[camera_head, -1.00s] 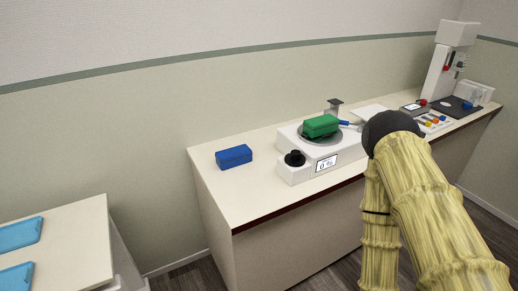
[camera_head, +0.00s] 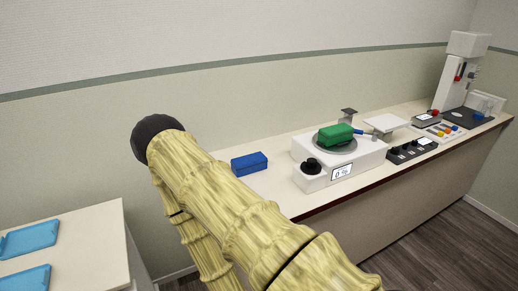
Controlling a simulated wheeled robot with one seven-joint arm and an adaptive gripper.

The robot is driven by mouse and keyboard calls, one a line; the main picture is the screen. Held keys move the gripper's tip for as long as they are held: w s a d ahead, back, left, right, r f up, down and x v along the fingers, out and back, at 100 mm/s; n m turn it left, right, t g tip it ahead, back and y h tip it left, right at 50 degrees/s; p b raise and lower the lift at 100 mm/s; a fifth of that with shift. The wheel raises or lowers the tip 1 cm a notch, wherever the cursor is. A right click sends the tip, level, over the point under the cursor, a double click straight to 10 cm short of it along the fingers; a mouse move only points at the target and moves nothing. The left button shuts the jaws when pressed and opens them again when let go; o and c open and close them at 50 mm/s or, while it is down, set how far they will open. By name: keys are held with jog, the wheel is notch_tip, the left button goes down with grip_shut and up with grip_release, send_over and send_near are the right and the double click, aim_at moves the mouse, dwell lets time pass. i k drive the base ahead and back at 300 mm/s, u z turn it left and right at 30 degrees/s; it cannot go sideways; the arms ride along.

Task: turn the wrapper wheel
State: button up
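On the corner counter stands a white machine (camera_head: 365,160) with a grey round disc (camera_head: 322,145) on top, which looks like the wrapper wheel. A green box (camera_head: 336,134) lies on the disc, and a blue-handled piece (camera_head: 362,134) sits by its right side. A black knob (camera_head: 311,164) is on the machine's front left, beside a small display (camera_head: 341,172) that seems to read 0 %. My yellow, ribbed arm crosses the lower middle, its dark rounded joint at upper left, left of the machine. My gripper is not visible.
A blue box (camera_head: 249,163) lies on the counter left of the machine, partly near my arm. A black control box (camera_head: 412,150), a panel of coloured buttons (camera_head: 442,131) and a tall white device (camera_head: 465,70) stand to the right. A side table (camera_head: 85,235) holds blue trays (camera_head: 28,238).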

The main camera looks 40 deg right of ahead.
aim_at(310, 167)
jog(key=u, duration=0.05)
jog(key=k, duration=0.7)
jog(key=z, duration=1.05)
jog(key=i, duration=0.1)
jog(key=u, duration=0.25)
